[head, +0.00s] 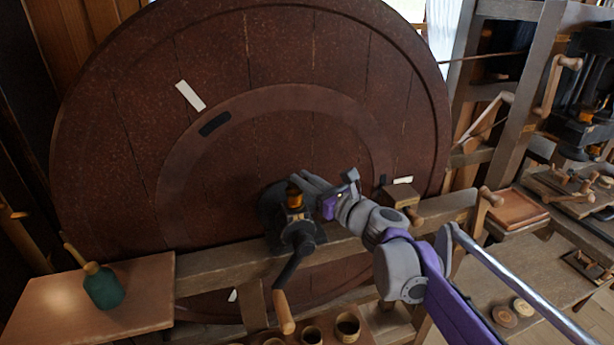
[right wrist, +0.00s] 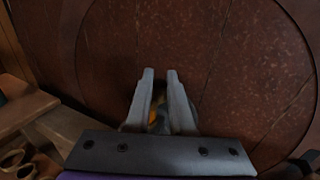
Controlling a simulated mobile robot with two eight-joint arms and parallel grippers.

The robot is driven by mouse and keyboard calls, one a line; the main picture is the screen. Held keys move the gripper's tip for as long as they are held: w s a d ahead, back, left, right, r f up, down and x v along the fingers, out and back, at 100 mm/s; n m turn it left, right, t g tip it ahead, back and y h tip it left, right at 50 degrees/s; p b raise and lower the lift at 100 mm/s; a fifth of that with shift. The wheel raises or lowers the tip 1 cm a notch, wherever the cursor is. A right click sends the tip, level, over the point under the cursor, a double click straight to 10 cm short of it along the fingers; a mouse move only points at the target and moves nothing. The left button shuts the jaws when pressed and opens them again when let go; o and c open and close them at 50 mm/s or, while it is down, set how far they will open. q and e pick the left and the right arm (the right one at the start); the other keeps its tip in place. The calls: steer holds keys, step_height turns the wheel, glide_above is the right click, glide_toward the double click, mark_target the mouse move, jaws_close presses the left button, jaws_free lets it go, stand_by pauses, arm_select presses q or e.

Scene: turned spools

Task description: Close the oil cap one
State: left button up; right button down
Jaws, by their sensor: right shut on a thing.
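A small orange-brass cap (head: 294,196), which looks like the oil cap, sits on top of the dark bearing block (head: 297,228) at the hub of the big wheel. My right gripper (head: 302,184) reaches it from the right and is shut on it. In the right wrist view the two grey fingers (right wrist: 160,88) stand close together, with an orange patch of the cap (right wrist: 154,115) between and below them. The fingers hide much of the cap, so I cannot tell whether it is open or closed. My left gripper is not in view.
The large brown wheel (head: 330,100) stands right behind the block. A crank with a wooden handle (head: 284,312) hangs below it. A green bottle (head: 103,287) stands on a board (head: 55,312) at left. Several small pots (head: 347,325) are below, and a bench lies at right.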

steer(key=shift+s+a+r+m+t+h+p, duration=0.1)
steer(key=shift+a+m+t+h+p, duration=0.05)
steer(key=shift+m+t+h+p, duration=0.35)
steer(key=shift+s+a+r+m+t+h+p, duration=0.1)
steer(key=shift+m+t+h+p, duration=0.3)
steer(key=shift+h, duration=0.3)
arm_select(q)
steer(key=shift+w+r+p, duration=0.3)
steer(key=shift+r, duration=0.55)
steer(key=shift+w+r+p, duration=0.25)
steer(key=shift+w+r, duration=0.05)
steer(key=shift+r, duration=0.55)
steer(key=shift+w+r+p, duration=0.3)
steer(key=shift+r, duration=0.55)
arm_select(e)
steer(key=shift+s+a+f+m+t+h, duration=0.15)
steer(key=shift+m+t+h, duration=0.25)
steer(key=shift+m+h, duration=0.3)
steer(key=c, duration=0.8)
jaws_free()
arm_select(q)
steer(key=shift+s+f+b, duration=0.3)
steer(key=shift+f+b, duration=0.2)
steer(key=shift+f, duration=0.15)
arm_select(e)
steer(key=v, duration=1)
steer(key=shift+s, duration=0.35)
